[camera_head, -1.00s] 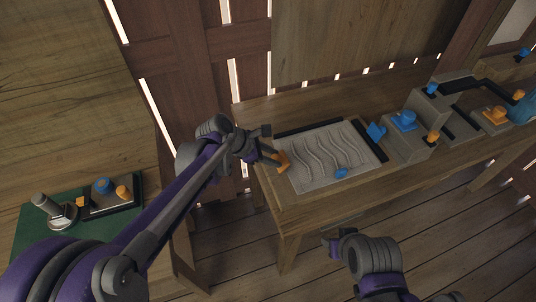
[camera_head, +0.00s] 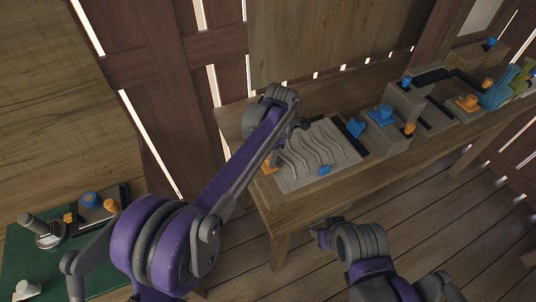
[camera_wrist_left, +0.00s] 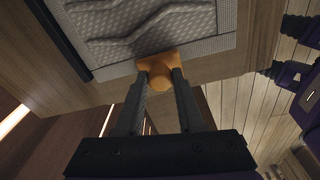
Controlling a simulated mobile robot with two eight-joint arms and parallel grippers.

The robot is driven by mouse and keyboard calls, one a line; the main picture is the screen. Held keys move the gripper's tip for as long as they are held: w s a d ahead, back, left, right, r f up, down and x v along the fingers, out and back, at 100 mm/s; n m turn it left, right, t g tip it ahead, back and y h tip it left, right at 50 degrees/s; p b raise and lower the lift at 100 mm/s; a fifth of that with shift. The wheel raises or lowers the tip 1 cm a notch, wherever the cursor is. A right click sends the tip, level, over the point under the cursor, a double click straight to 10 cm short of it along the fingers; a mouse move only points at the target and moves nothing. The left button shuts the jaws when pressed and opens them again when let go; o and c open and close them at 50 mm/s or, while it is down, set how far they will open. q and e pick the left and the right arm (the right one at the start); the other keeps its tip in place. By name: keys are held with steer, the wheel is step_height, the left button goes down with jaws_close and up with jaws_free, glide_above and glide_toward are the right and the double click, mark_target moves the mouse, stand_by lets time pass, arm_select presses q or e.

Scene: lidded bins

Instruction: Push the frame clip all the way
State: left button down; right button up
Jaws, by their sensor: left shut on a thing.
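An orange clip (camera_head: 268,167) sits at the near left edge of the grey panel (camera_head: 297,184) with raised wavy lines. In the left wrist view the orange clip (camera_wrist_left: 160,62) lies against the panel's edge. My left gripper (camera_wrist_left: 158,84) is shut on the clip's rounded knob, one finger on each side. In the head view its fingers are mostly hidden by my own arm. A blue clip (camera_head: 324,170) sits on the panel's front edge. My right gripper (camera_head: 321,236) hangs empty in front of the bench; its finger gap is unclear.
The panel lies on a wooden bench (camera_head: 330,190) along a slatted wall. A tilted blue piece (camera_head: 355,127) and grey blocks with blue and orange knobs (camera_head: 380,114) stand to the right. A green mat (camera_head: 35,262) with small fixtures is at lower left.

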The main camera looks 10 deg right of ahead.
arm_select(q)
steer(key=shift+d+f+y, duration=0.15)
steer(key=shift+f+y, duration=0.05)
steer(key=shift+y, duration=0.2)
steer(key=c, duration=0.5)
jaws_free()
steer(key=shift+r, duration=0.1)
steer(key=r, duration=0.3)
steer(key=d+r, duration=0.1)
steer(key=r, duration=0.6)
steer(key=shift+w+d+r+p, duration=0.1)
steer(key=shift+d+r+p, duration=0.2)
steer(key=shift+d+p, duration=0.1)
steer(key=shift+a, duration=0.1)
